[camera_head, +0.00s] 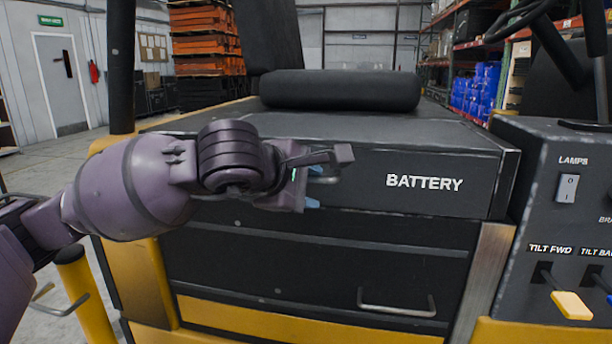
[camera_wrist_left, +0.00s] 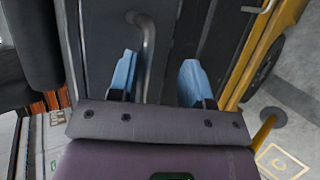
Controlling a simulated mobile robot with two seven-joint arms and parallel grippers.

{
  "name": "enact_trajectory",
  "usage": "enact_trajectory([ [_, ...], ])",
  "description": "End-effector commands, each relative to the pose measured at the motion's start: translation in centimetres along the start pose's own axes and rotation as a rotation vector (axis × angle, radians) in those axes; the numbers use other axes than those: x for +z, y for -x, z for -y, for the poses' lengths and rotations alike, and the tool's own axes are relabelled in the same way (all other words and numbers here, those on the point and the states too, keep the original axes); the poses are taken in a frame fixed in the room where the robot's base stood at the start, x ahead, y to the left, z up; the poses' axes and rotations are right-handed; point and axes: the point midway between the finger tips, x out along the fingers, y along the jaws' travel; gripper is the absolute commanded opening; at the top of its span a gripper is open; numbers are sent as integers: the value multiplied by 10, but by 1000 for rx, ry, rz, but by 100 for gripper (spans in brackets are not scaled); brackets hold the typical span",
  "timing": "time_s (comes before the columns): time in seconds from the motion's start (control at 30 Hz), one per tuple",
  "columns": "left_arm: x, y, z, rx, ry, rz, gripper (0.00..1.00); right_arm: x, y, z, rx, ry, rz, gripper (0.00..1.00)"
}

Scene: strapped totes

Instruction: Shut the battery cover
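The battery cover (camera_head: 425,203) is the dark lid with the white word BATTERY on its front face, on a black and yellow vehicle. Its top lies close to level; I cannot tell whether it is fully down. My left gripper (camera_head: 316,187) is in front of the cover's front face, left of the lettering. In the left wrist view its two blue fingertips (camera_wrist_left: 158,72) are apart. A grey bar handle (camera_wrist_left: 149,45) reaches between them, nearer the left finger; I cannot tell whether they touch. In the head view the gripper mostly hides this handle. My right gripper is not in view.
Below the cover is a black panel with a lower handle (camera_head: 397,306). A control console (camera_head: 558,235) with a lamp switch and tilt levers stands close on the right.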

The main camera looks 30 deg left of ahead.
Motion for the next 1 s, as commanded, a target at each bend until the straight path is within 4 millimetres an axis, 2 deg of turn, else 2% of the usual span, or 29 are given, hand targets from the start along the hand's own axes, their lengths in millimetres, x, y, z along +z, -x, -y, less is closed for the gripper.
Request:
enact_trajectory([
  [0.03, -5, -11, 17, -42, 7, -9, 34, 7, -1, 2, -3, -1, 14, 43],
  [0.07, -5, -11, 17, -42, 6, -9, 38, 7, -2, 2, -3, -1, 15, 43],
  [0.43, -4, -2, 12, -34, 4, -10, 38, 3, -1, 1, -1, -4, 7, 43],
  [0.57, -3, 17, 9, -27, 2, -9, 38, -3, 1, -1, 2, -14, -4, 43],
  [0.63, -2, 31, 8, -24, 0, -10, 40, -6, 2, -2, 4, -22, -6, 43],
  [0.73, -1, 52, 6, -19, -2, -8, 38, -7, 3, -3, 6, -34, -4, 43],
  [1.0, -1, 94, 2, -10, 1, -7, 38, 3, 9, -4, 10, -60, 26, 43],
])
